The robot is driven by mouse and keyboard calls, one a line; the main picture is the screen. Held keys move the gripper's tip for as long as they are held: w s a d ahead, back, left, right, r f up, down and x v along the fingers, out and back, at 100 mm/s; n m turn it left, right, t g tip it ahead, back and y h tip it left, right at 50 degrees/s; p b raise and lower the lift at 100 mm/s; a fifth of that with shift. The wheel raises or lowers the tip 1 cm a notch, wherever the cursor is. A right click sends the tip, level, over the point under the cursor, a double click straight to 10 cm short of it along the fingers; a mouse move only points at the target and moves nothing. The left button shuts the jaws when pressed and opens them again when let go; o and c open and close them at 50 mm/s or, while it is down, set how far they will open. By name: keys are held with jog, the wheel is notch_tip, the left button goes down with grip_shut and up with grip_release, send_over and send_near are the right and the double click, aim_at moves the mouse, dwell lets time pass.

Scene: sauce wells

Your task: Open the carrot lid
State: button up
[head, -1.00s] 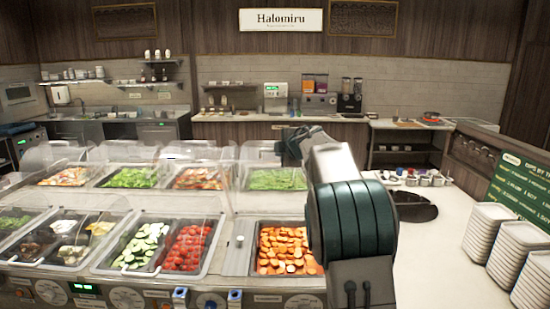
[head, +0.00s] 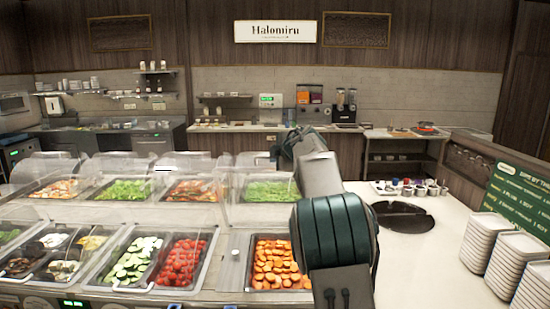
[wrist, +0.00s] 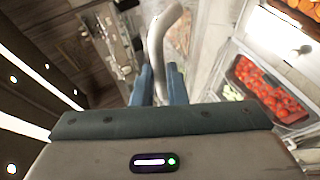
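The carrots (head: 277,262) lie in a front well, right of the tomatoes, and look uncovered in the head view. Their edge also shows at the upper right in the wrist view (wrist: 301,9). I cannot make out the clear carrot lid for certain. In the wrist view, the two blue fingers of my gripper (wrist: 158,84) stand close together, with a curved pale handle (wrist: 158,42) between them. The handle fills the narrow gap and looks gripped. I cannot see which lid it belongs to. In the head view my arm hides the fingers.
Tomatoes (head: 182,264) and cucumbers (head: 137,260) fill wells to the left. Clear covers (head: 188,163) stand over the back wells. The white counter (head: 432,255) at right is mostly bare, with stacked plates (head: 488,238) and a dark round inset (head: 403,217).

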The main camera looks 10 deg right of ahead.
jog(key=shift+o, duration=0.4)
jog(key=shift+s, duration=0.1)
jog(key=b+v, duration=0.2)
jog(key=v, duration=1.2)
jog(key=shift+b, duration=0.35)
jog(key=shift+d+r, duration=0.1)
